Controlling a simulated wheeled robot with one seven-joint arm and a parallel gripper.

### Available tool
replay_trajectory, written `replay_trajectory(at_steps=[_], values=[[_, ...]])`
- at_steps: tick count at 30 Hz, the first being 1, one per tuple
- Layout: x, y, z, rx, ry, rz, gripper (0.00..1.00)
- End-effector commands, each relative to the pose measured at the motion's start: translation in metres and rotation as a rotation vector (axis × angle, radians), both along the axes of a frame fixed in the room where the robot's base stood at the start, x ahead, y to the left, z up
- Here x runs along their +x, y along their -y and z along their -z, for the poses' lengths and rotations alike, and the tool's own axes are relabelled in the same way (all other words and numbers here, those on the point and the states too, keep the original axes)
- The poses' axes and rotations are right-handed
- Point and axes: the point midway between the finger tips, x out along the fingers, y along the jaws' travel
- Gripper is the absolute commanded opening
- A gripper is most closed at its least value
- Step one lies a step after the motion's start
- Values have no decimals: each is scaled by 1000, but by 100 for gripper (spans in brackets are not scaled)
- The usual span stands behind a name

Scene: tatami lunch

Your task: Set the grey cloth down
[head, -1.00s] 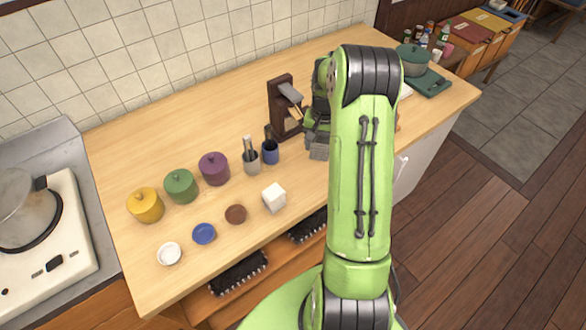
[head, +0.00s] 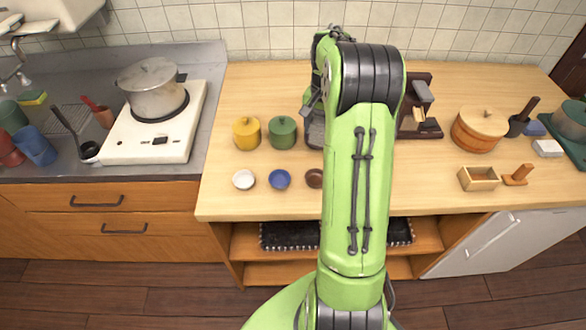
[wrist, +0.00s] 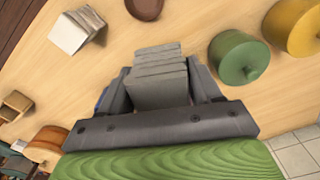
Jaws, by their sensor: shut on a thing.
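My gripper (wrist: 160,68) is shut on the grey cloth (wrist: 160,92), which shows as a folded, layered block between the two fingers in the wrist view. The cloth is over the light wooden counter (wrist: 110,60); I cannot tell how far above it. In the head view, my green arm covers most of the gripper and cloth. The gripper end shows just right of the green lidded pot (head: 282,133), which also shows right of the cloth in the wrist view (wrist: 235,62).
A yellow pot (head: 246,133), white dish (head: 244,180), blue dish (head: 280,179) and brown dish (head: 314,178) stand nearby. A stove (head: 150,130) stands left.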

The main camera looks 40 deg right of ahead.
Motion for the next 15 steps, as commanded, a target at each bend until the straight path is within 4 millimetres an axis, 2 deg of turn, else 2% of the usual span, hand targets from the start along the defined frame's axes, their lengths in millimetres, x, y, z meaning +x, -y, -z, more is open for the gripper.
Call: replay_trajectory(at_steps=[12, 15], values=[[-1, 0, 84, 4, -4, 2, 35], [-1, 0, 98, 2, -2, 1, 35]])
